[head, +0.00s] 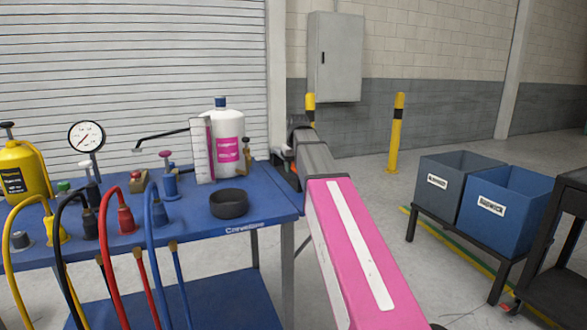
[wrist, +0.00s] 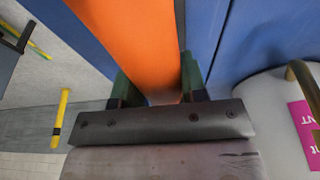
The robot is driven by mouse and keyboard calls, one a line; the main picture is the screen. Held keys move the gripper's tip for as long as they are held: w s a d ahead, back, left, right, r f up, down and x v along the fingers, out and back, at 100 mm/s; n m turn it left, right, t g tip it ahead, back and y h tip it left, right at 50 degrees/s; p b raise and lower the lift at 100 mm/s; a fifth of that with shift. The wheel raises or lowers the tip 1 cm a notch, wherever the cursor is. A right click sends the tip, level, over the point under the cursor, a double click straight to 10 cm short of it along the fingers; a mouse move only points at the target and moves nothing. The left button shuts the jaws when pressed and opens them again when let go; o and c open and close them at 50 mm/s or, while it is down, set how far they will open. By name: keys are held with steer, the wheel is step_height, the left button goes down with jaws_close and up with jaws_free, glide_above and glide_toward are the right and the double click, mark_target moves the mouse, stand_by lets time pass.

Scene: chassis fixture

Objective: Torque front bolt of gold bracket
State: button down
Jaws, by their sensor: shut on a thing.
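My gripper (wrist: 155,72) is shut on a wide orange object (wrist: 140,35) in the wrist view. Its two dark green fingers press on both sides, and the object's far end runs out of the frame. In the head view, a small orange patch (head: 294,169) shows beside the end of my arm, at the right edge of the blue table; my arm hides most of it. A small gold-brown block (head: 138,182) with a red knob stands on the table and may be the gold bracket. Its bolts are too small to make out.
The blue table (head: 265,205) holds a white bottle (head: 228,135), a black ring (head: 229,204), a gauge (head: 86,136) and several coloured hoses. Grey (head: 440,185) and blue (head: 505,210) bins stand at the right. A yellow post (head: 396,135) stands behind.

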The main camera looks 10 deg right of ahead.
steer(key=shift+r, duration=3.3)
